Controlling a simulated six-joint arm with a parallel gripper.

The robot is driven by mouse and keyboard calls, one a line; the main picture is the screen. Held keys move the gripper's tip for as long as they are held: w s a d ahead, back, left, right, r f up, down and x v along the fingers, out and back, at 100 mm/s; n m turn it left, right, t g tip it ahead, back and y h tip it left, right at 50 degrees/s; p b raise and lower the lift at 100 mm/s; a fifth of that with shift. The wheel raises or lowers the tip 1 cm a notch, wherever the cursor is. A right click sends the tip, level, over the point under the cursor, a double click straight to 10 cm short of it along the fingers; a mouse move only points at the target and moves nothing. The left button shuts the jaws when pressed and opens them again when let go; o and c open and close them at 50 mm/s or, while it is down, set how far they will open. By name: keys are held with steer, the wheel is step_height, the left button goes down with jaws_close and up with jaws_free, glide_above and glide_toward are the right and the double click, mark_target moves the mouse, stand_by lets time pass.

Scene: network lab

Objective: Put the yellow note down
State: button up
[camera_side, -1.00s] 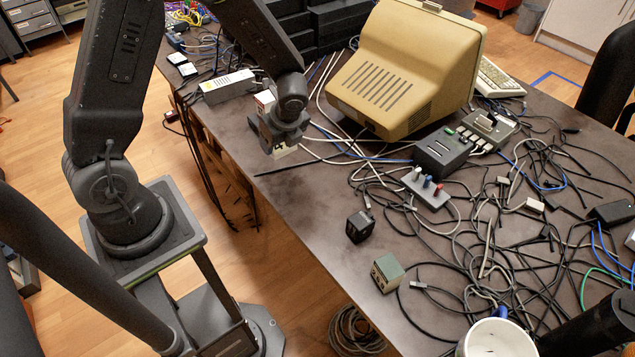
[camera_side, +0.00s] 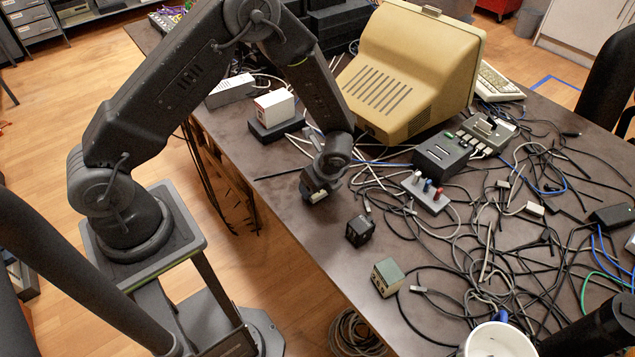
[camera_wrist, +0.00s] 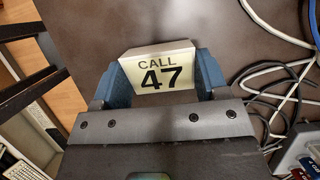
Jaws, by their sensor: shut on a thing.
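The yellow note (camera_wrist: 158,70) is a small pale-yellow folded card marked "CALL 47". In the wrist view it sits between the two blue fingers of my gripper (camera_wrist: 158,82), which is shut on it from both sides. In the side view my gripper (camera_side: 318,192) is low over the left front part of the dark table (camera_side: 300,225). A small pale bit of the note (camera_side: 316,197) shows under it. I cannot tell whether the note touches the table.
A black cube (camera_side: 360,230) and a green-grey block (camera_side: 386,277) stand to the right along the front edge. A white box (camera_side: 274,104) on a black one (camera_side: 276,127) stands behind. Cables (camera_side: 480,240) and a switch box (camera_side: 427,193) fill the right. Bare table lies around the gripper.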

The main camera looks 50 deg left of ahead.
steer(key=shift+f, duration=0.1)
steer(key=o, duration=1)
steer(key=shift+c, duration=0.2)
steer(key=v, duration=1.2)
steer(key=s+a+r+n+t+h, duration=0.1)
steer(key=s+r+n, duration=0.3)
steer(key=r, duration=0.4)
steer(key=s+a+r+n+t+h, duration=0.1)
steer(key=s+r+n, duration=0.2)
steer(key=r+n, duration=0.35)
steer(key=s+r+n+t+h, duration=0.2)
steer(key=s+r+n, duration=0.5)
steer(key=s, duration=0.4)
steer(key=shift+s+d+r+t, duration=0.15)
steer(key=shift+s+r+t, duration=0.2)
steer(key=shift+r+t, duration=0.35)
steer(key=shift+f+n, duration=0.1)
steer(key=shift+n, duration=0.15)
